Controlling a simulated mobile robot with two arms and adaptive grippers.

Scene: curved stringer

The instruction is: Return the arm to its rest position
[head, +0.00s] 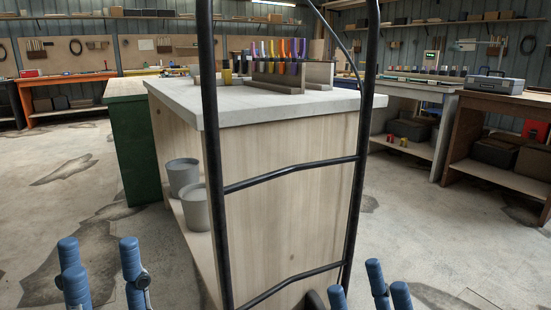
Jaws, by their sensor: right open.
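My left gripper (98,262) shows at the bottom left. Its blue fingers point up and stand apart, with nothing between them. My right gripper (368,284) shows at the bottom right of centre, also with its blue fingers spread and empty. Both are low in the view, apart from the workbench (290,190) in front of me. The arms behind the fingers are out of view.
A black tubular frame (290,174) stands upright between me and the workbench. The bench top holds a rack of coloured-handled tools (278,72). Grey buckets (194,208) stand on its lower shelf. A green cabinet (140,150) is behind. Concrete floor is open on the left.

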